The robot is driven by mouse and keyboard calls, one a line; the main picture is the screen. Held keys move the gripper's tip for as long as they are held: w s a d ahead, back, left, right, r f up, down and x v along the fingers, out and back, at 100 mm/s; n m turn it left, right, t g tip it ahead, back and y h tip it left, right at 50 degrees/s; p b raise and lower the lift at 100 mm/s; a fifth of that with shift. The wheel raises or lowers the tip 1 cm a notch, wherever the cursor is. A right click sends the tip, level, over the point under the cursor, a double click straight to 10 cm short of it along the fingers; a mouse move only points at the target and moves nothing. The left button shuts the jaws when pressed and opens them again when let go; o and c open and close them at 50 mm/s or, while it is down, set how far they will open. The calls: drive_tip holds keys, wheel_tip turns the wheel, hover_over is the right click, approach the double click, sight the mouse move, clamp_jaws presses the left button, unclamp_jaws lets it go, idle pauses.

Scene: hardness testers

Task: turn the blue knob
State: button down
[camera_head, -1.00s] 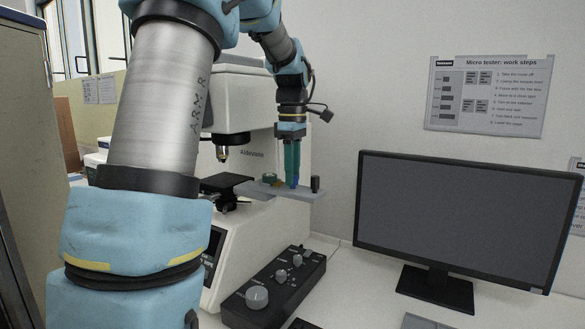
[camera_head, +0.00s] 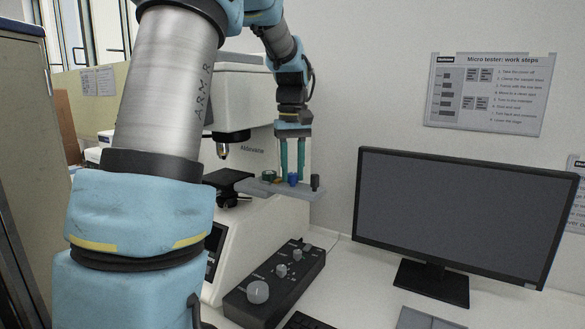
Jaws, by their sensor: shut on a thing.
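The blue knob (camera_head: 292,179) stands on a grey shelf-like plate (camera_head: 262,189) on the side of the white tester (camera_head: 262,225). My gripper (camera_head: 292,174) points down over the plate, its two teal fingers seen side by side. It is shut on the blue knob, with one finger to the left and one to the right of it. A green knob (camera_head: 269,175) is to the left, and a black knob (camera_head: 315,182) is to the right.
A black control box (camera_head: 270,285) with several grey knobs stands below on the white desk. A dark monitor (camera_head: 455,215) is at the right. The tester's black stage (camera_head: 228,180) is left of the plate. My arm covers much of the left side.

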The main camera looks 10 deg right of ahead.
sight(293, 174)
drive_tip(key=shift+m, duration=1.1)
drive_tip(key=c, duration=0.6)
unclamp_jaws()
wheel_tip(293, 174, up, 11)
drive_tip(key=b, duration=0.1)
drive_tip(key=shift+b, duration=0.35)
drive_tip(key=shift+f, duration=0.1)
